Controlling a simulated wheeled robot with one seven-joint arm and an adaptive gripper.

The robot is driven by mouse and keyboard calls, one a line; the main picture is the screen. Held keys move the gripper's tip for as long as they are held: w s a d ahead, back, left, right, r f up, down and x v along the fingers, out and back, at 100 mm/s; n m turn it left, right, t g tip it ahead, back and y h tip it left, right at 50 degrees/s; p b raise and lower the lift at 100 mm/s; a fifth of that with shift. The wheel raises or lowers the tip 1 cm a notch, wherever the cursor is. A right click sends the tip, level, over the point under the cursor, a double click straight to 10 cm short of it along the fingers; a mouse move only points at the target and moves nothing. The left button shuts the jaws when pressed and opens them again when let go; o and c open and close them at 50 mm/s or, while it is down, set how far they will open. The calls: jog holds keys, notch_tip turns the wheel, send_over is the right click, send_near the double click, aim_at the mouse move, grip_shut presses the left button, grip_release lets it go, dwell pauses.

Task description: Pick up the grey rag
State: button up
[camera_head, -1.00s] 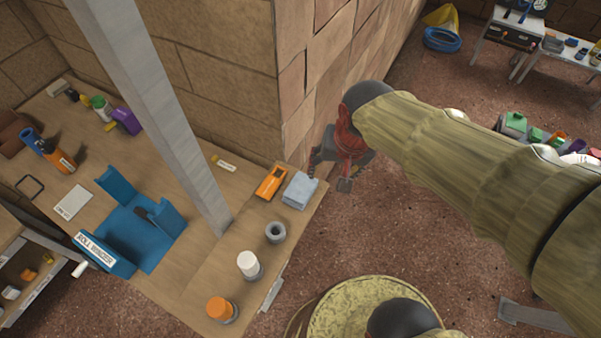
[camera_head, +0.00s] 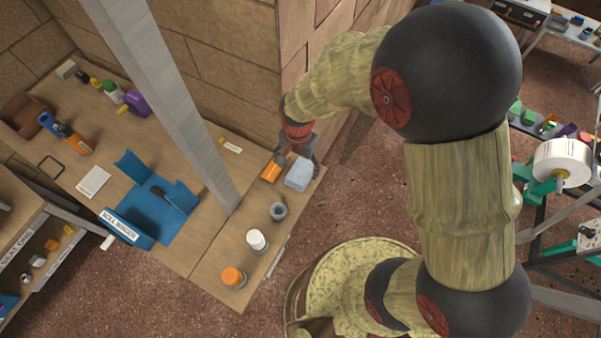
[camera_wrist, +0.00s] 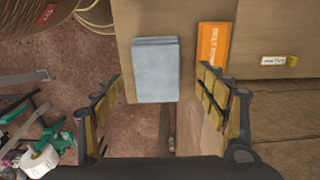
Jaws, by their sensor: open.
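The grey rag (camera_head: 299,174) is a folded, pale blue-grey stack at the bench's back right corner. In the wrist view the rag (camera_wrist: 156,70) lies flat near the bench edge, ahead of the fingertips and left of centre. My gripper (camera_head: 300,152) is just behind and above it in the head view. In the wrist view my gripper (camera_wrist: 166,92) has its two fingers spread wide with nothing between them. I cannot tell the exact height of the fingers above the rag.
An orange packet (camera_wrist: 213,46) lies right beside the rag. A grey ring (camera_head: 278,211), a white-topped jar (camera_head: 257,240) and an orange-topped jar (camera_head: 234,277) stand along the bench (camera_head: 205,262). A grey post (camera_head: 165,100) rises from the bench.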

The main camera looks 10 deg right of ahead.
aim_at(301, 172)
jog(key=shift+d+f, duration=0.15)
jog(key=shift+f, duration=0.85)
jog(key=shift+d+f, duration=0.1)
jog(key=shift+f, duration=0.85)
jog(key=shift+c, duration=0.9)
jog(key=c, duration=1.1)
jog(key=shift+o, duration=0.2)
jog(key=shift+r, duration=0.1)
